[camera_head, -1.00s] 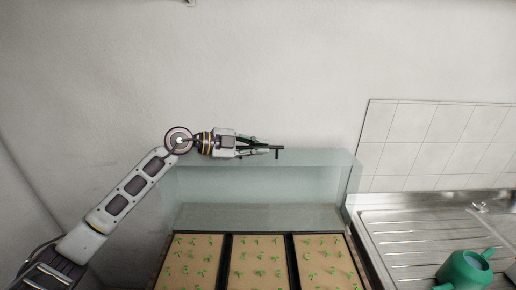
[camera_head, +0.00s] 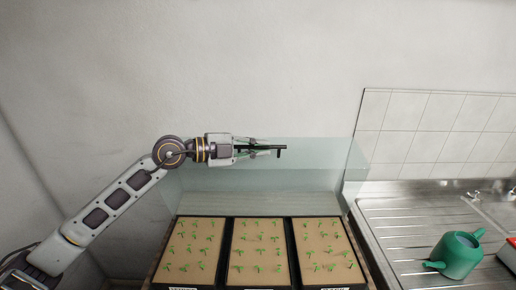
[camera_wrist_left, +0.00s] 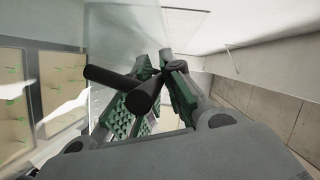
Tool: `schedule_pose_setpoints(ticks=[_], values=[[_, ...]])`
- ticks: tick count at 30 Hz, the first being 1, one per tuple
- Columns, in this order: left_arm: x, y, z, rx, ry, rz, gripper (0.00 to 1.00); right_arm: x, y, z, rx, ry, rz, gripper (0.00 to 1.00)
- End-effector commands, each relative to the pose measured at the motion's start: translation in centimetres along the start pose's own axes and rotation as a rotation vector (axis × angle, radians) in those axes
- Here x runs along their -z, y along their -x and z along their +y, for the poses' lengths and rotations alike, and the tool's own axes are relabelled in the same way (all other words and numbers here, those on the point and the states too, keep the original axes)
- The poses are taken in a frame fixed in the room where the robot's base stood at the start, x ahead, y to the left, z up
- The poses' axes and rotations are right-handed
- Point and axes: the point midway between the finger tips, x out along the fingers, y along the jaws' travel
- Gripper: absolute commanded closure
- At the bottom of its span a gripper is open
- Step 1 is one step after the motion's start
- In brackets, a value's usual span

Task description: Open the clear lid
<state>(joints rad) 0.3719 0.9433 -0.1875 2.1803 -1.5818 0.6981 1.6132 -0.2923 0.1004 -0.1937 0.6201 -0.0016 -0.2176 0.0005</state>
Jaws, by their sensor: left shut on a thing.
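The clear lid (camera_head: 322,158) is a pale, see-through panel standing steeply raised behind the seedling trays in the head view. Its dark bar handle (camera_head: 280,153) is near its upper edge. My left gripper (camera_head: 262,147) comes in from the left and is shut on this handle. In the left wrist view, the black handle (camera_wrist_left: 110,78) lies between the green-padded fingers (camera_wrist_left: 155,82). The fingers hide part of the handle. My right gripper is not in view.
Several seedlings grow in three trays: left (camera_head: 183,278), middle (camera_head: 250,277) and right (camera_head: 320,276). A metal sink drainer (camera_head: 405,232) is at the right, with a green watering can (camera_head: 457,256) on it. The wall is close behind the lid.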

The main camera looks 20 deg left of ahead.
Motion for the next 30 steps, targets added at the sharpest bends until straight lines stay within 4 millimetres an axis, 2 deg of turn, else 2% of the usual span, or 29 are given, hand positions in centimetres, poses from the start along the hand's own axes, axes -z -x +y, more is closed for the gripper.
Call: schedule_pose_setpoints(ticks=[3,17,30], values=[[-0.1,0.0,0.1,-0.003,0.001,-0.001,0.81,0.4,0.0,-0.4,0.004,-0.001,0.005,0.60],[-0.1,0.2,0.1,-0.002,0.001,-0.001,0.81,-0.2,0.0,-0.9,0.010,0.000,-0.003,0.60],[-0.1,2.4,0.1,-0.003,0.001,-0.002,0.81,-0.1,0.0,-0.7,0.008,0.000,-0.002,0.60]])
